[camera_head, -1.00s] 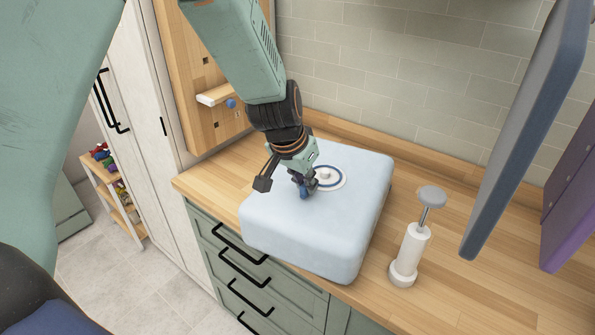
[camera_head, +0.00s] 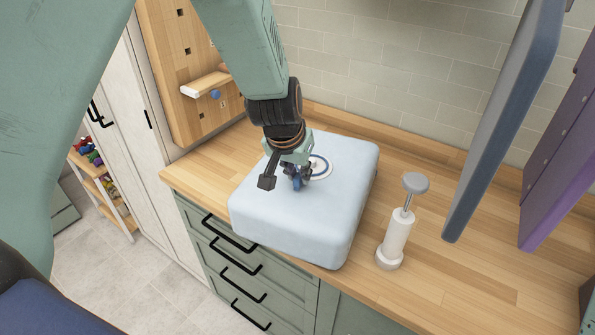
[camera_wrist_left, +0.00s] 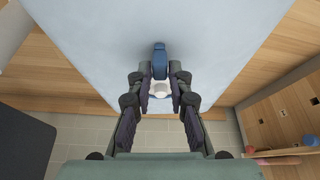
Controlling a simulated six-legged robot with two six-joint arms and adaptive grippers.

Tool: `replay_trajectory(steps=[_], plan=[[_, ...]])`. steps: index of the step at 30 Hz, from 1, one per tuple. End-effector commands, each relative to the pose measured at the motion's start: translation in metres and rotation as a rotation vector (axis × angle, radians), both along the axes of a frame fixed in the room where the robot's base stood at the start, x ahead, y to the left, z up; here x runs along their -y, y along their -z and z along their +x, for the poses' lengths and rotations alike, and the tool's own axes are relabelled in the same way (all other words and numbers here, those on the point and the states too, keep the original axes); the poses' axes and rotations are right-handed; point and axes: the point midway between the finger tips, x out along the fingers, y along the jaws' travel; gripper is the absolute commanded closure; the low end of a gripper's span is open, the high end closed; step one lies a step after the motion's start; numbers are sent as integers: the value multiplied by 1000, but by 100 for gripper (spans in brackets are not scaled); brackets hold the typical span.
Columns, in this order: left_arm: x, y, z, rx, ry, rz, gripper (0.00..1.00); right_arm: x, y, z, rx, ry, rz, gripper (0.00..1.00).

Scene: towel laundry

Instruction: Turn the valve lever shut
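A light blue, puffed-up bag (camera_head: 265,215) lies on the wooden counter, with a round white valve (camera_head: 320,167) ringed in blue on its top. The blue valve lever (camera_head: 297,183) is partly hidden by my left gripper (camera_head: 296,176) in the head view. In the left wrist view the lever (camera_wrist_left: 160,62) points away from my palm, with a white knob (camera_wrist_left: 160,90) at its near end. The left gripper's fingers (camera_wrist_left: 158,80) stand on either side of the lever, with a small gap visible on the left. My right gripper is not in view.
A white hand pump (camera_head: 396,235) with a grey handle stands on the counter (camera_head: 445,275) right of the bag. A grey-blue panel (camera_head: 500,125) and a purple one (camera_head: 560,165) rise further right. A wooden pegboard (camera_head: 185,60) stands at the left.

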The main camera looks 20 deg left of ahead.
Motion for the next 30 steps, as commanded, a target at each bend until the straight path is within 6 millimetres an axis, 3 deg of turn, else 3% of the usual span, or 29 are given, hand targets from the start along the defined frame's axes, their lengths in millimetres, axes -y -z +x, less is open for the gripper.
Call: replay_trajectory(steps=[6, 17, 30], plan=[[0, 1, -1, -2, 0, 0, 62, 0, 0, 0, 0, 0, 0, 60], [0, -5, -3, -1, 0, 0, 62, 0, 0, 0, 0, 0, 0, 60], [-1, -75, -31, 3, 1, 0, 62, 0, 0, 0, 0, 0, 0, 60]])
